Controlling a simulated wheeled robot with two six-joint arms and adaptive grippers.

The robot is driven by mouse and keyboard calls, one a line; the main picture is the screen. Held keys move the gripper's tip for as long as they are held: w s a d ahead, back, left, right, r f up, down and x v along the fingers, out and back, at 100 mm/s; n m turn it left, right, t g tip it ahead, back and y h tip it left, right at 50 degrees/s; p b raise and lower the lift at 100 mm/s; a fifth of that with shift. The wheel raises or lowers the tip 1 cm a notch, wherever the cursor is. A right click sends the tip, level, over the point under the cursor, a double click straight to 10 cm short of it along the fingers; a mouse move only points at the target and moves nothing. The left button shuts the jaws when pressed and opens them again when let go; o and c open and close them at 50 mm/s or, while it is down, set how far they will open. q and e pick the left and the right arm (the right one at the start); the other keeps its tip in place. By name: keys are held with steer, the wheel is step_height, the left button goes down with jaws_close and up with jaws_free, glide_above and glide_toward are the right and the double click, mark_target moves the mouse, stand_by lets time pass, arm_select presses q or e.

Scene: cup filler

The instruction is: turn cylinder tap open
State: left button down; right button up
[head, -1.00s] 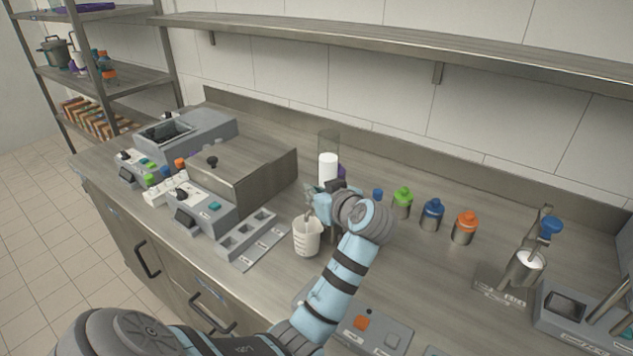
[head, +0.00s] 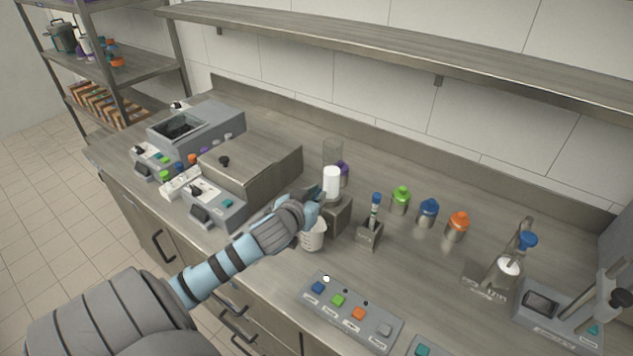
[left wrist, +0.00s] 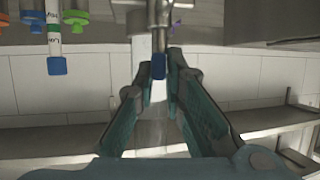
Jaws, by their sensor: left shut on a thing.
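The cylinder (head: 332,182) stands on a grey stand (head: 339,217) at the middle of the counter. Its lower part is white and its upper part is clear; it shows behind the fingers in the left wrist view (left wrist: 152,133). My left gripper (head: 318,207) is at the stand's front left, just below the cylinder. In the left wrist view its fingers (left wrist: 158,72) close around the small blue-ended tap handle (left wrist: 158,66) under a metal fitting (left wrist: 158,14). The tap is hidden by my gripper in the head view. My right gripper is not in view.
A white measuring cup (head: 314,238) stands just below my left gripper. A small stand with a blue-topped tube (head: 374,212) is to the right, with green, blue and orange capped bottles behind. A button panel (head: 350,312) lies in front. Machines fill the left.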

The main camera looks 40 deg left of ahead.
arm_select(q)
steer(key=shift+r+m+t+h+p, duration=0.1)
steer(key=shift+m+t+h+p, duration=0.2)
steer(key=shift+m+h, duration=0.1)
steer(key=c, duration=1.7)
jaws_free()
steer(key=v, duration=1.1)
steer(key=shift+s+r, duration=0.2)
steer(key=shift+s, duration=0.15)
steer(key=shift+s+a, duration=0.1)
